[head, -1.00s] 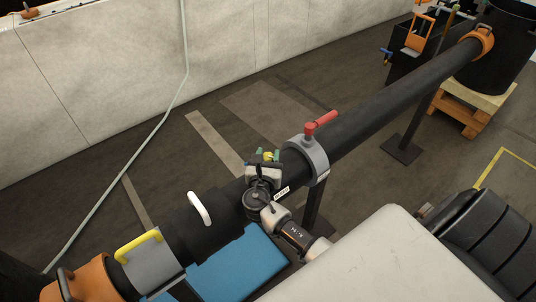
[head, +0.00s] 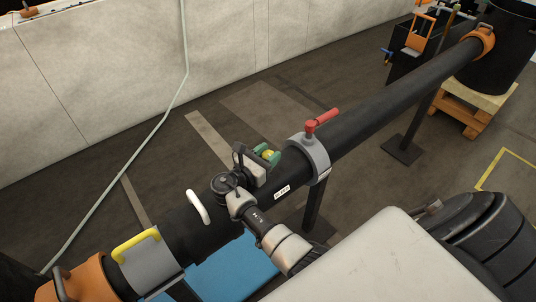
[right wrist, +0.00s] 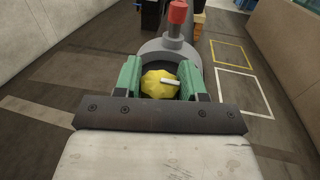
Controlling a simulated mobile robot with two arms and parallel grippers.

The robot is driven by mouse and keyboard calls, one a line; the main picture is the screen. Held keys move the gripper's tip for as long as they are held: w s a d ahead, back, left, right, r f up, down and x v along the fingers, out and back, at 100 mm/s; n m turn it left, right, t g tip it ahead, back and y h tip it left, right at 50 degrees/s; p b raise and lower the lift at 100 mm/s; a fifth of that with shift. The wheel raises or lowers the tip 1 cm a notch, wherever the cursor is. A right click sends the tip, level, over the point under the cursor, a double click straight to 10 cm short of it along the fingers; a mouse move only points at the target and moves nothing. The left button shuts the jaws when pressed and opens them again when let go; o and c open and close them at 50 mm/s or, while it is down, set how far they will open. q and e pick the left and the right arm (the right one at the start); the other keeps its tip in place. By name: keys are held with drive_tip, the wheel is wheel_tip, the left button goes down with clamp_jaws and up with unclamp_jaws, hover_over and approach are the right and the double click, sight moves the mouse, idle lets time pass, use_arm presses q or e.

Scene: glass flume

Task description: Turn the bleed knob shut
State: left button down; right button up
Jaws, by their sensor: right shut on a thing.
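The bleed knob (right wrist: 156,84) is yellow and lobed, with a white pointer mark on its face. In the right wrist view the mark runs nearly level from the middle toward the right. My right gripper (right wrist: 159,83) has its green fingers on either side of the knob and is shut on it. In the head view the gripper (head: 267,154) is beside the black pipe (head: 370,95), left of the grey collar, with a little of the yellow knob (head: 268,154) showing between the fingers. My left gripper is not in view.
The grey collar (head: 316,154) carries a red-handled valve (head: 321,120) just past the knob. A yellow handle (head: 136,244) and a white handle (head: 198,207) stand at lower left. A blue panel (head: 235,270) lies below the pipe. A pale wall (head: 110,80) stands behind.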

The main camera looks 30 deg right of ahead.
idle(0.3)
drive_tip(key=o, duration=0.9)
drive_tip(key=r, duration=0.4)
drive_tip(key=shift+s+d+r+p, duration=0.25)
drive_tip(key=shift+s+r+p, duration=0.05)
drive_tip(key=shift+s, duration=0.05)
drive_tip(key=s+d+r+p, duration=0.1)
drive_tip(key=s+d+r, duration=0.4)
drive_tip(key=s, duration=0.4)
drive_tip(key=shift+s+r, duration=0.3)
drive_tip(key=shift+r, duration=0.4)
